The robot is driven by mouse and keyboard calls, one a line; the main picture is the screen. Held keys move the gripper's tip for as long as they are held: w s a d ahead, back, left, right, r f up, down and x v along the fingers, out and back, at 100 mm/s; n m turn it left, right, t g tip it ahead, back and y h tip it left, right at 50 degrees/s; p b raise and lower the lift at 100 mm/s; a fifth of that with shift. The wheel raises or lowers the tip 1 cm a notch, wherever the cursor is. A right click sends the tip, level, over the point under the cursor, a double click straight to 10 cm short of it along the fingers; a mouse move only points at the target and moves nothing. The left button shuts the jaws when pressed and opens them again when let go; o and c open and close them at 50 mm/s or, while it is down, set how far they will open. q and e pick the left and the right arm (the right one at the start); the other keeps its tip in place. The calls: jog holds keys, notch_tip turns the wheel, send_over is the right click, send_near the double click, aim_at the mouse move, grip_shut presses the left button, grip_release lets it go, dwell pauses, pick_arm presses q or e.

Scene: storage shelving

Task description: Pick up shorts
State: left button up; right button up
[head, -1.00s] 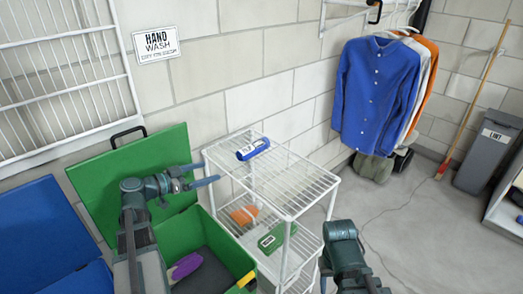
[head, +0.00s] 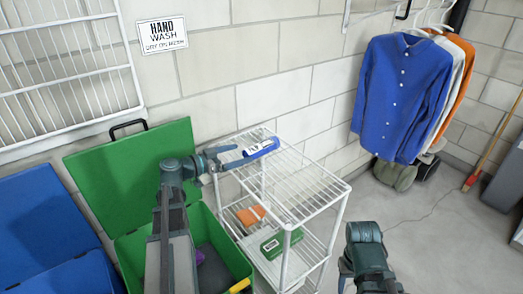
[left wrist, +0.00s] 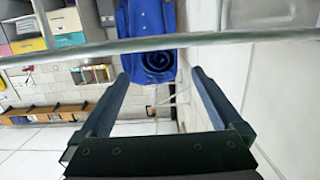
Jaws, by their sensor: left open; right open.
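A blue rolled bundle (head: 262,148) with a white label lies on the top wire shelf in the head view; it may be the shorts. In the left wrist view the blue roll (left wrist: 158,63) shows its spiral end between and beyond my fingers. My left gripper (head: 232,156) is open, with its fingers pointing at the roll's left end. The wrist view shows a gap between the left gripper's fingers (left wrist: 160,92) with nothing held. Part of my right arm shows at the bottom of the head view, but its gripper fingers do not show.
The white wire shelf (head: 317,190) holds an orange item (head: 251,215) and a green item (head: 281,243) lower down. An open green bin (head: 130,247) stands left of it, with a purple item partly hidden inside. A blue shirt (head: 400,95) hangs at the back right.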

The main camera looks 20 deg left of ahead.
aim_at(244, 152)
pick_arm(q)
jog(key=shift+x, duration=1.7)
jog(key=shift+w, duration=0.1)
jog(key=b+x, duration=0.1)
jog(key=x, duration=0.4)
jog(key=shift+w+a, duration=0.1)
jog(key=c, duration=1.5)
jog(key=shift+c, duration=0.2)
jog(key=shift+r, duration=0.1)
notch_tip(244, 152, up, 18)
jog(key=p, duration=1.7)
jog(key=shift+p, duration=0.4)
